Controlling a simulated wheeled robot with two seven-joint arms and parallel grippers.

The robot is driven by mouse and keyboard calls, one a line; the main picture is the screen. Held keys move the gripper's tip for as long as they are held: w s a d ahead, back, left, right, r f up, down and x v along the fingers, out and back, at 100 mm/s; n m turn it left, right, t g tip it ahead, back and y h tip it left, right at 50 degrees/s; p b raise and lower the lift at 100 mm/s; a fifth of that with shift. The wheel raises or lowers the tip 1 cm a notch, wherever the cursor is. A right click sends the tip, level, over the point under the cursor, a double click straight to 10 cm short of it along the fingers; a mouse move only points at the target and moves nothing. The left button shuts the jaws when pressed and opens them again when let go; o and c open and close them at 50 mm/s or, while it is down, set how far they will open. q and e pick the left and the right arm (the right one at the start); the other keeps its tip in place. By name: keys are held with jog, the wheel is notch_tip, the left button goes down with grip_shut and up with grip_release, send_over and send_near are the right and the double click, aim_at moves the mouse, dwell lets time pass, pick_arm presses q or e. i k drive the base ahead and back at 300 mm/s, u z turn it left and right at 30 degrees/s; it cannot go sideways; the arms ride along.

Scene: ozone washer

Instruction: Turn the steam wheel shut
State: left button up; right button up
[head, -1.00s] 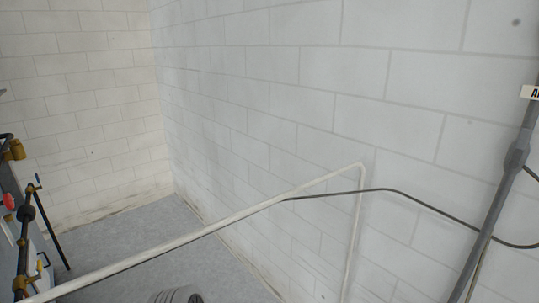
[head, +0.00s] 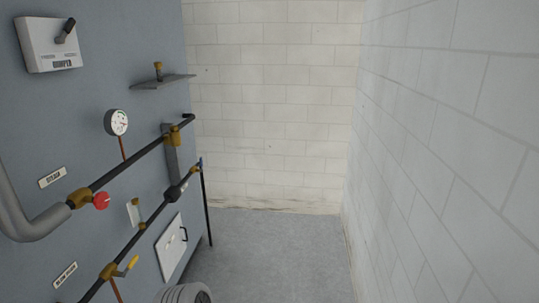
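The steam wheel is a small red wheel (head: 101,201) on a dark pipe, at the left of the head view. It sits beside a brass fitting (head: 80,198), just below and right of a small white label (head: 52,177) that seems to read STEAM. Nothing touches the wheel. I cannot tell how far it is turned. Neither of my grippers is in view.
The blue-grey washer panel (head: 85,95) fills the left side. It carries a gauge (head: 116,122), a DAMPER box (head: 50,45), a shelf (head: 163,81), a yellow-handled valve (head: 127,266) and a white hatch (head: 171,247). Grey floor (head: 280,255) is clear between panel and right wall (head: 450,150).

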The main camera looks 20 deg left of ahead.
aim_at(101, 201)
jog(key=u, duration=1.2)
jog(key=i, duration=1.05)
jog(key=u, duration=0.95)
